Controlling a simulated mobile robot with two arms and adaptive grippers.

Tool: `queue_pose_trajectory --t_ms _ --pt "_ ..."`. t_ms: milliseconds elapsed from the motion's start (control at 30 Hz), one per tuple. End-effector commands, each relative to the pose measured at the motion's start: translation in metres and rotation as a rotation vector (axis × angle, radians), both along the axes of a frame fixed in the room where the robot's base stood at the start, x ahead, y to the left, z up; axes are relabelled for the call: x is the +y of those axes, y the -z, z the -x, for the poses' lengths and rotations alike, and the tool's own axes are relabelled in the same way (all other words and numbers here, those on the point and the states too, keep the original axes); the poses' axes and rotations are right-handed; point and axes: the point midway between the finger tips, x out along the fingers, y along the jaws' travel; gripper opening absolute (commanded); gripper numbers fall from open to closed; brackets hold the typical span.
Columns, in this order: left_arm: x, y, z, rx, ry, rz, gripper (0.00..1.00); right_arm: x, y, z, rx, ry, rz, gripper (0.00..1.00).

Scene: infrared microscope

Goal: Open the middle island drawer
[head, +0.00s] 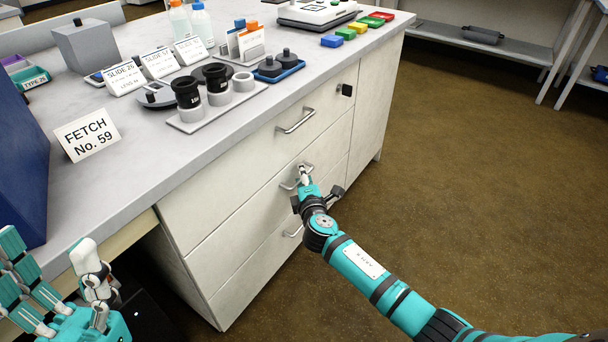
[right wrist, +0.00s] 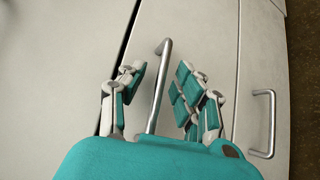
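The white island has a column of drawers with metal bar handles. The middle drawer (head: 245,217) looks flush with the front. Its handle (head: 287,186) is partly hidden by my right gripper (head: 304,178). In the right wrist view the handle (right wrist: 158,85) stands between the spread fingers of that gripper (right wrist: 160,95), with a gap visible on both sides. The right gripper is open around the handle and not clamped on it. My left gripper (head: 50,270) is open and empty at the lower left, beside the island's near end.
The top drawer handle (head: 296,121) and bottom drawer handle (head: 293,231) are above and below. Another handle (right wrist: 265,122) shows in the right wrist view. The countertop holds eyepieces (head: 187,98), a FETCH card (head: 88,135) and colored blocks (head: 345,33). The brown floor (head: 480,180) at right is clear.

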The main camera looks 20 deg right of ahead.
Motion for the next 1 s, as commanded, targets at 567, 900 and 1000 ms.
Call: queue_pose_trajectory --t_ms 567,900,1000 --pt "0.0 0.0 0.0 0.002 0.0 -0.001 0.7 0.0 -0.001 0.0 -0.001 0.0 0.001 0.0" --pt "-0.001 0.0 -0.002 0.009 0.0 -0.003 0.7 -0.005 -0.001 0.0 -0.002 0.0 0.003 0.0" --pt "-0.002 0.0 -0.007 0.032 -0.002 -0.011 0.7 -0.013 -0.002 0.002 -0.002 0.001 0.004 0.0"
